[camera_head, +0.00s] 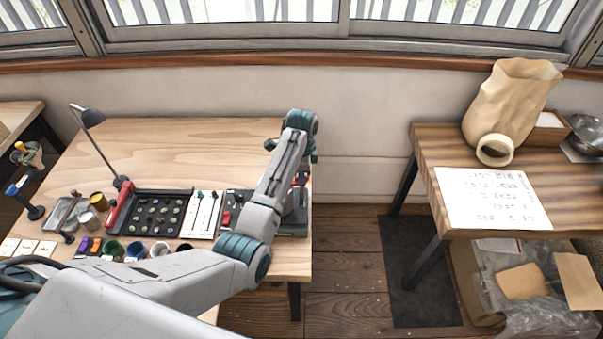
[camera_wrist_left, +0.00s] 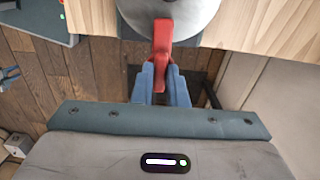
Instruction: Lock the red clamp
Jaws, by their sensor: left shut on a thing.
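The red clamp (camera_wrist_left: 162,45) shows in the left wrist view as a red lever reaching out from a round grey metal part (camera_wrist_left: 196,16). My left gripper (camera_wrist_left: 163,75) is shut on the lever's near end, with one blue-grey finger on each side. In the head view, my left arm reaches over the wooden table to its right end. A small bit of red (camera_head: 303,178) shows beside the arm there, above a dark device (camera_head: 292,229) that the arm partly covers. The fingertips are hidden in that view. My right gripper is not in view.
A black tray with round pieces (camera_head: 157,216), a white panel (camera_head: 204,212), a desk lamp (camera_head: 92,118) and several jars stand left of the arm. A floor gap separates this table from the right table (camera_head: 434,160), which holds a paper bag (camera_head: 508,105).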

